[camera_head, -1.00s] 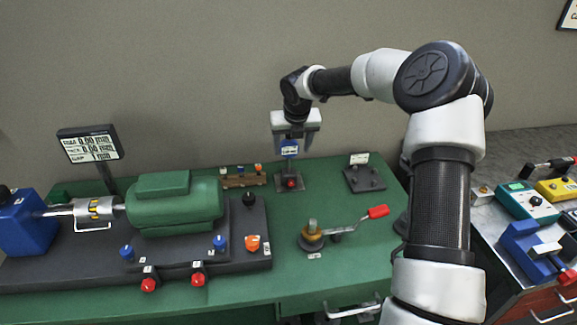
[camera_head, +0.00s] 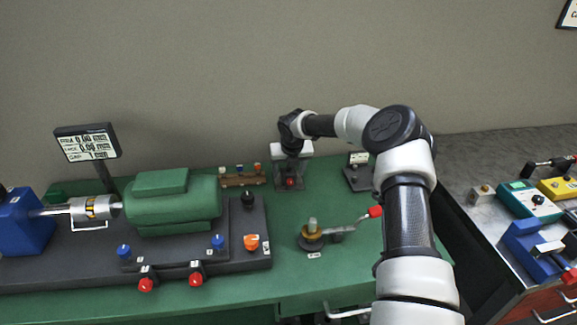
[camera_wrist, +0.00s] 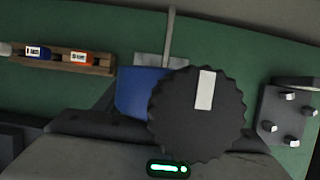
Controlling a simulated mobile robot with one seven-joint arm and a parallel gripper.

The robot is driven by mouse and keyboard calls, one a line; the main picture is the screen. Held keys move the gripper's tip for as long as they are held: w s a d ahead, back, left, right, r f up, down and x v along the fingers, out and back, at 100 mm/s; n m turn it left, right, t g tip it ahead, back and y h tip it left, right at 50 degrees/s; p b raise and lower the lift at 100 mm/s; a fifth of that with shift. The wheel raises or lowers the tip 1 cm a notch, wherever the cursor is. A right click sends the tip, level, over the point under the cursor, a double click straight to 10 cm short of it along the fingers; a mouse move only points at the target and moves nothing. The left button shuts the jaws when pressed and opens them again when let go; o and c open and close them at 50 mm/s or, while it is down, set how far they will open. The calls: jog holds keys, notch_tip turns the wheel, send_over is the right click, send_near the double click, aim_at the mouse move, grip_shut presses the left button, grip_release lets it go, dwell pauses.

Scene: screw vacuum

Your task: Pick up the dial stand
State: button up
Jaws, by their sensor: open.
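The dial stand stands on the green bench, below my gripper in the head view. Its red knob (camera_head: 290,183) and part of its grey base show there, while its upper part is hidden by my gripper. My gripper (camera_head: 292,172) points down, open, with its fingers around the stand's upper part. In the wrist view a blue part (camera_wrist: 138,92) and a dark knurled disc with a white mark (camera_wrist: 185,125) fill the middle, close to the camera. I cannot tell whether the fingers touch the stand.
A wooden rack (camera_head: 240,178) with small coloured parts is to the left. Another small stand (camera_head: 358,175) on a dark plate is to the right. A green motor (camera_head: 172,205) on a dark base, a display (camera_head: 87,143) and a red-handled tool (camera_head: 340,230) stand on the bench.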

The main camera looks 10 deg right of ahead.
jog(key=shift+w+f, duration=0.15)
jog(key=shift+f, duration=0.3)
grip_shut()
jog(key=shift+w+r, duration=0.1)
jog(key=shift+r, duration=0.15)
